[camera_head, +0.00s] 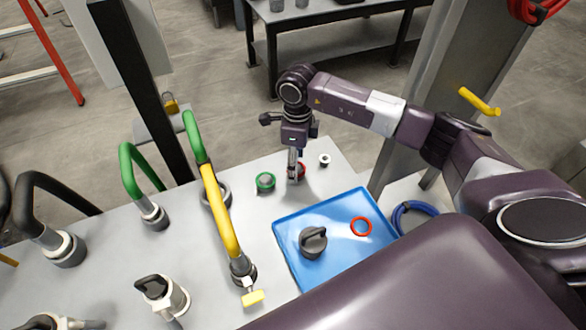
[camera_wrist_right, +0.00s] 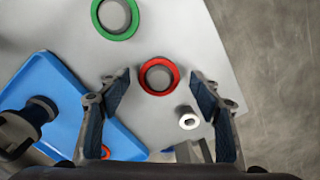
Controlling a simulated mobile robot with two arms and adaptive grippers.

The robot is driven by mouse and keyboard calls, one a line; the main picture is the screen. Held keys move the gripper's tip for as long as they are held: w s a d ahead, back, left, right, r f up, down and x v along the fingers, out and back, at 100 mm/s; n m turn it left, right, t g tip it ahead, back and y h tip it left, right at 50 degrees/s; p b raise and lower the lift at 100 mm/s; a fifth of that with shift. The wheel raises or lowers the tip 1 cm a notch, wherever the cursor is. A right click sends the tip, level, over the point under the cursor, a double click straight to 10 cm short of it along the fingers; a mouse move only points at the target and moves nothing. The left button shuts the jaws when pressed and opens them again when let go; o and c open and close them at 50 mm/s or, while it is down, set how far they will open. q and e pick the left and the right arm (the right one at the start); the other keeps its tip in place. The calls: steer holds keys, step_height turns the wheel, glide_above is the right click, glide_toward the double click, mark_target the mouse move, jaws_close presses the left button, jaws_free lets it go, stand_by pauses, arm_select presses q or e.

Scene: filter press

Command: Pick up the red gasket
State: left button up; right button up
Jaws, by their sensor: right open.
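A red ring around a grey round centre (camera_wrist_right: 170,87) lies on the light grey table top in the right wrist view. In the head view the same red ring (camera_head: 301,170) is partly hidden behind my right gripper. My right gripper (camera_head: 293,172) points down over it; in the wrist view its open fingers (camera_wrist_right: 160,82) stand on either side of the ring, with nothing held. A second, thinner red ring (camera_head: 353,229) lies flat on the blue tray (camera_head: 285,225). My left gripper is not in view.
A green ring (camera_head: 265,182) and a small white ring (camera_head: 324,159) lie near the red ring. A dark knob (camera_head: 312,241) stands on the tray. A blue coil (camera_head: 412,208) lies right of it. Hose fittings and a yellow handle (camera_head: 219,209) stand to the left.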

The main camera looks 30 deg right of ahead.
steer(key=shift+f, duration=0.1)
steer(key=shift+c, duration=0.3)
steer(key=c, duration=0.7)
steer(key=shift+c, duration=0.2)
